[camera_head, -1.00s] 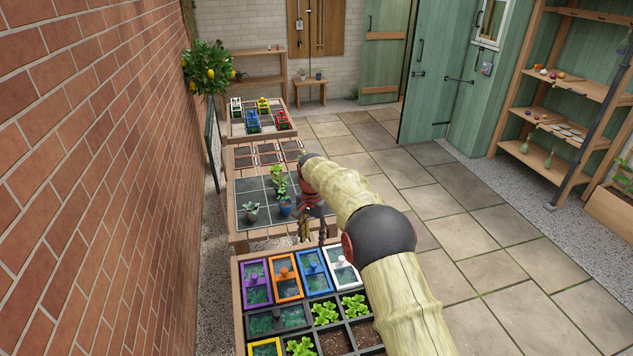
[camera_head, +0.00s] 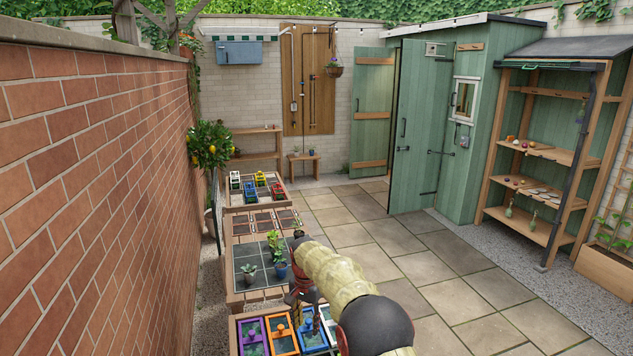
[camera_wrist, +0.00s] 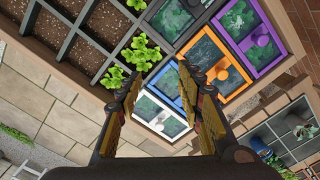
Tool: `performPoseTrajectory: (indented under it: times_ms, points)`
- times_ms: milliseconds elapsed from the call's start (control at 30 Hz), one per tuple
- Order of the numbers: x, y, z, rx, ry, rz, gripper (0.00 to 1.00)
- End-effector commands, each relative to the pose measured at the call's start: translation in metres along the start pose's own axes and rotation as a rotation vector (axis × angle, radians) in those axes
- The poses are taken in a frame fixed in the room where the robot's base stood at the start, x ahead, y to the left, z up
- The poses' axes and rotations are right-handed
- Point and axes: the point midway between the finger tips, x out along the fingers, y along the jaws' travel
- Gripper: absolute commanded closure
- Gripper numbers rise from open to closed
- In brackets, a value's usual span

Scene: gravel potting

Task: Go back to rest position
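My gripper (camera_wrist: 157,85) is open in the wrist view, its two fingers apart with nothing between them. It hangs above the near planter bench, over the colored lidded boxes. In the head view my arm hides much of the gripper (camera_head: 307,305). Below it are a purple-framed box (camera_wrist: 248,35), an orange-framed box (camera_wrist: 215,62), a blue-framed box (camera_wrist: 169,80) and a white-framed box (camera_wrist: 160,118). Leafy seedlings (camera_wrist: 142,52) stand in the black grid tray (camera_wrist: 68,47) beside them.
Potted plants (camera_head: 281,271) stand on the dark tiled table (camera_head: 245,255) beyond. Small colored boxes (camera_head: 256,186) sit on the far table. The brick wall (camera_head: 90,190) closes the left side. Open paving (camera_head: 450,275) lies right, with a shelf unit (camera_head: 540,150) and green shed (camera_head: 450,120).

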Motion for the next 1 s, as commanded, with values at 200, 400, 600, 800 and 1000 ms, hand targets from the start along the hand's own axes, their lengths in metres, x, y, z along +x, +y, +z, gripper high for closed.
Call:
performPoseTrajectory:
  times_ms: [200, 400, 600, 800, 1000]
  points:
    - [0.000, -0.003, -0.003, -0.080, 0.010, -0.009, 0.63]
    - [0.025, 0.010, 0.010, -0.196, -0.015, 0.013, 0.63]
    - [0.040, 0.033, 0.032, -0.296, -0.050, 0.038, 0.63]
    - [0.024, 0.063, 0.053, -0.386, -0.062, 0.042, 0.63]
    - [-0.017, 0.109, 0.080, -0.479, -0.052, 0.031, 0.63]
